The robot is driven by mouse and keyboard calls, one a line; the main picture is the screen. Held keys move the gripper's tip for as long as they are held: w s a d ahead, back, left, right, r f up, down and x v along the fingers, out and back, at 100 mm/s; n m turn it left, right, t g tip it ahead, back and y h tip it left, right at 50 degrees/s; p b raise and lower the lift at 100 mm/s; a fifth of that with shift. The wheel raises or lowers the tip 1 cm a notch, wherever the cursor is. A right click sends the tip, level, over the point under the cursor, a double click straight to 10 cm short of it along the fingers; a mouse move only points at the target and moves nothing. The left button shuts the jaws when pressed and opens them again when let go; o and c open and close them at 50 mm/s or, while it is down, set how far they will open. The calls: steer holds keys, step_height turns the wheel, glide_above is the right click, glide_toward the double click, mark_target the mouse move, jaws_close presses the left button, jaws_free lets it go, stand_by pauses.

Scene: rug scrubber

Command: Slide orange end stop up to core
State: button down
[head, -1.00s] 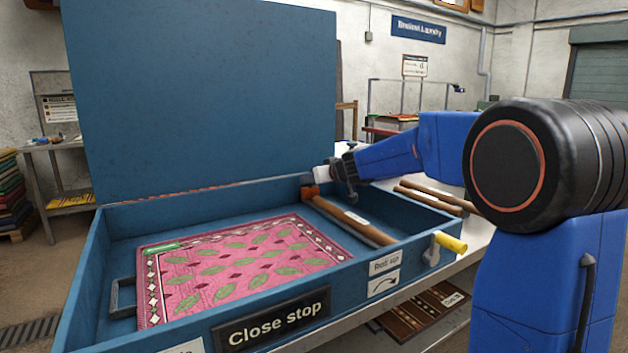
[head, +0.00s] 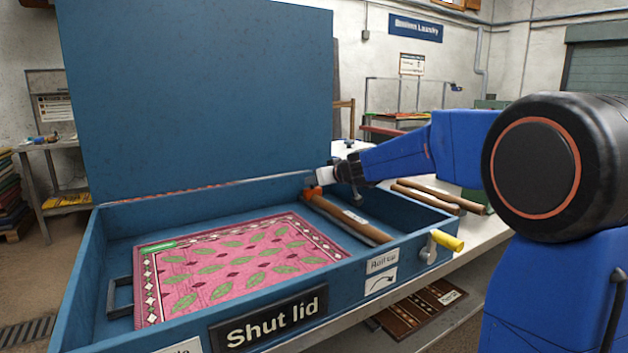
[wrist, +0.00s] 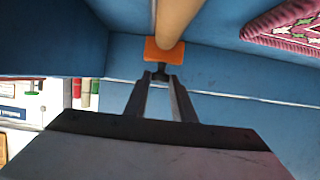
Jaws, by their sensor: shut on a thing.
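The orange end stop (head: 313,191) is at the far end of the wooden core (head: 345,218) inside the blue box (head: 210,196). In the wrist view the orange end stop (wrist: 163,52) sits against the end of the core (wrist: 178,18), with no gap visible. My gripper (wrist: 161,78) is shut on the dark stem behind the end stop. In the head view my gripper (head: 312,183) reaches in over the box's right side, and its fingers are small and partly hidden.
A pink patterned rug (head: 235,265) lies flat left of the core. The lid (head: 195,100) stands open behind. A yellow-handled crank (head: 446,241) sticks out at the front right corner. The front sign (head: 270,318) reads "Shut lid". Loose wooden rollers (head: 440,198) lie right of the box.

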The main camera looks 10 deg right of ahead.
steer(key=c, duration=1.5)
jaws_free()
steer(key=shift+c, duration=0.2)
steer(key=v, duration=1.6)
steer(key=shift+s, duration=0.15)
steer(key=shift+s+d+r, duration=0.15)
steer(key=shift+s+r, duration=0.05)
steer(key=shift+s, duration=0.3)
